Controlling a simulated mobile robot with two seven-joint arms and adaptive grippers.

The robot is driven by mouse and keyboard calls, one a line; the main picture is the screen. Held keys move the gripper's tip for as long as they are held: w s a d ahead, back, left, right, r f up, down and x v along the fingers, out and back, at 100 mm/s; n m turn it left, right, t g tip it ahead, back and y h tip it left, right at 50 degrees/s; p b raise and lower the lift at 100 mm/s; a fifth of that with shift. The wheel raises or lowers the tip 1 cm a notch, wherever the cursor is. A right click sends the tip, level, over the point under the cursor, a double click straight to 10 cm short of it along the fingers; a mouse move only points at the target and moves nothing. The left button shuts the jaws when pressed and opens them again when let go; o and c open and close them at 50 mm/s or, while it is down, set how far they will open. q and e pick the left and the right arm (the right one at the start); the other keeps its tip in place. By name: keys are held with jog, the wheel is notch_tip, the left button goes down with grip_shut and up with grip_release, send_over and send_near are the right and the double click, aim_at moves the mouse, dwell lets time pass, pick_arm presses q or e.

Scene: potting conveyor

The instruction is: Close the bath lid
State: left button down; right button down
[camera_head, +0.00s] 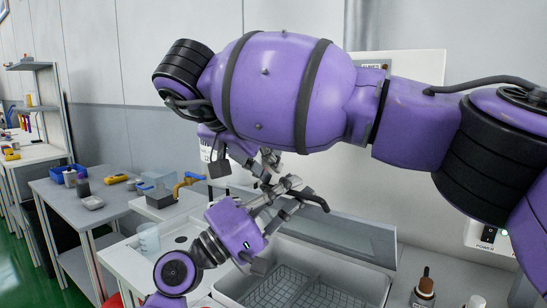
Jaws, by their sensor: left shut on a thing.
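The bath (375,292) is a pale grey basin at the bottom centre, with wire baskets inside. Its lid (345,238) is a grey panel with a light rim, raised and tilted along the back of the bath, so the basin is open. My left gripper (305,203) reaches up from the lower left and is shut at the lid's upper left edge; the exact contact is partly hidden by the crowded fingers. My right arm crosses above from the right. Its gripper (272,170) hangs close to the left one, overlapping it in view, and its jaws are unclear.
A brown dropper bottle (424,288) stands right of the bath. A white jug (148,238) stands at its left. A grey side table (95,212) holds a blue bin (65,174) and small tools.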

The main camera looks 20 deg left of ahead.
pick_arm(q)
jog(key=c, duration=2.3)
grip_release()
jog(key=shift+w+r+t, duration=0.1)
jog(key=shift+r+t, duration=0.2)
jog(key=o, duration=0.4)
pick_arm(e)
jog(key=shift+s+a+f, duration=0.25)
jog(key=shift+s+a, duration=0.05)
pick_arm(q)
jog(key=shift+o, duration=0.2)
jog(key=shift+f, duration=0.1)
pick_arm(e)
jog(key=shift+w+d, duration=0.1)
